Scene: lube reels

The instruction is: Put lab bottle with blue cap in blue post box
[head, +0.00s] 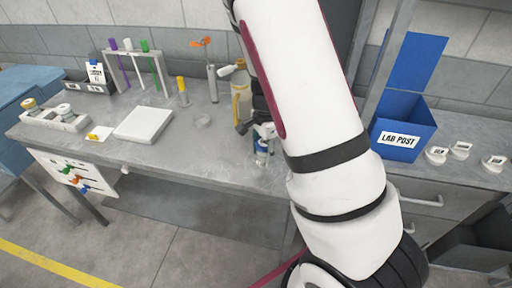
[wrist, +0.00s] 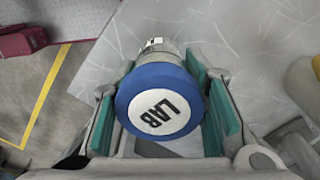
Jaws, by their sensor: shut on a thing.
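The lab bottle with blue cap (wrist: 161,101) is between the green pads of my gripper (wrist: 165,110) in the wrist view. Its round cap faces the camera and carries a white label reading LAB. In the head view the bottle (head: 262,152) is low over the front part of the grey bench, below my gripper (head: 262,133). My gripper is shut on it. I cannot tell whether the bottle's base touches the bench. The blue post box (head: 402,128), labelled LAB POST, stands open at the top to the right of my arm, with its blue lid raised behind.
On the grey bench (head: 215,150) stand a tube rack (head: 135,65), a white pad (head: 144,124), a yellow-capped tube (head: 183,90) and a tan bottle (head: 241,85) close behind my gripper. Several white round items (head: 437,155) lie right of the post box. A grey upright (head: 385,60) rises behind my arm.

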